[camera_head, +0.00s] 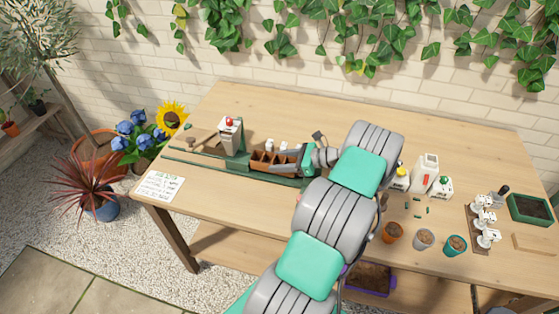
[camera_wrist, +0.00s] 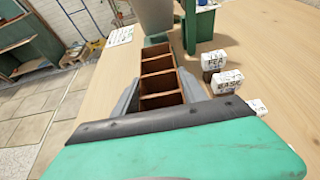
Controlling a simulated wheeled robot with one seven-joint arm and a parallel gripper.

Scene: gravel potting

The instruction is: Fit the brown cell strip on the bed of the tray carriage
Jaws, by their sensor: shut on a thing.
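The brown cell strip (camera_head: 262,163) is an open row of several square cells. It shows lengthwise in the wrist view (camera_wrist: 158,77), and the cells look empty. My gripper (camera_head: 280,159) is shut on the strip, with one grey finger along each long side. The strip is over the green rail (camera_head: 196,158), close to the green post of the hopper station (camera_head: 230,132). The carriage bed is not clearly visible; the strip and gripper cover that stretch of rail. I cannot tell whether the strip touches it.
White labelled blocks, PEA (camera_wrist: 214,60) and BASIL (camera_wrist: 226,81), stand beside the strip. A paper sheet (camera_head: 159,186) lies at the left table edge. White bottles (camera_head: 425,172), small pots (camera_head: 423,239) and a dark green tray (camera_head: 530,208) stand to the right.

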